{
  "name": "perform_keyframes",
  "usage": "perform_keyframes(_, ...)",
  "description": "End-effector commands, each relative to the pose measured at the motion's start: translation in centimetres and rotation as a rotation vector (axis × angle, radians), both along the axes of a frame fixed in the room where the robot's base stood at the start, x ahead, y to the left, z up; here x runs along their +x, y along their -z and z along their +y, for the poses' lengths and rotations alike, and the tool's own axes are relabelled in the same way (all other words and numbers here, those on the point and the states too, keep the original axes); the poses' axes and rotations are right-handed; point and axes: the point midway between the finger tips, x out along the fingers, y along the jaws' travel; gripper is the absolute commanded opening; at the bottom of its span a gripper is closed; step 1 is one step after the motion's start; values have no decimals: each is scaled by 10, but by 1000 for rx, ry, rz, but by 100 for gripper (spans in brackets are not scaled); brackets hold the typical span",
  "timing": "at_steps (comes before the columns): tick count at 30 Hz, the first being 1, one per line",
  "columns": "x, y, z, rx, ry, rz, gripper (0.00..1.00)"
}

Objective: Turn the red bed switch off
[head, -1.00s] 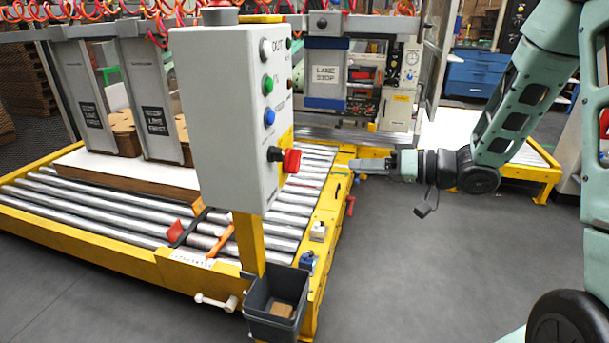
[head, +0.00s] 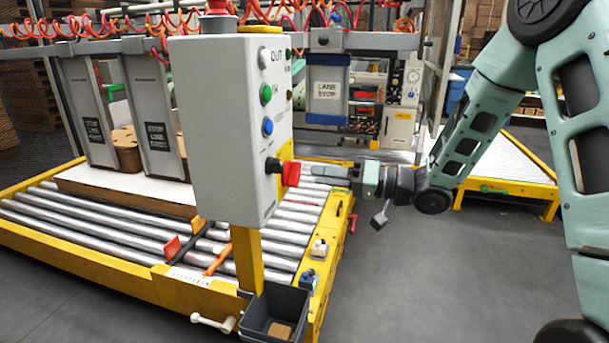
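A red rotary switch (head: 290,173) sticks out from the right-hand face of a grey control box (head: 215,125). It sits on a yellow plate below the white, green and blue buttons. My gripper (head: 307,173) reaches in from the right at the same height. Its fingertips are close to the red knob or touching it in this view; I cannot tell which. The fingers show edge-on and small, so their opening cannot be made out.
The control box stands on a yellow post (head: 247,262) with a dark bin (head: 275,315) at its foot. A roller conveyor (head: 110,228) runs behind it. Grey floor (head: 420,270) is clear at the lower right.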

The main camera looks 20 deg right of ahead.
Motion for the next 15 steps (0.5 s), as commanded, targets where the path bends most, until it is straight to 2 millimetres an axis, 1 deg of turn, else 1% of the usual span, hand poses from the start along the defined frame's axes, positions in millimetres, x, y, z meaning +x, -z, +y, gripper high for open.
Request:
perform_keyframes(1,5,1,9,1,-4,-1,36)
perform_keyframes(6,20,0,28,1,-1,-2,36)
perform_keyframes(9,25,0,35,-1,-1,-1,36)
perform_keyframes(15,29,0,40,1,1,0,36)
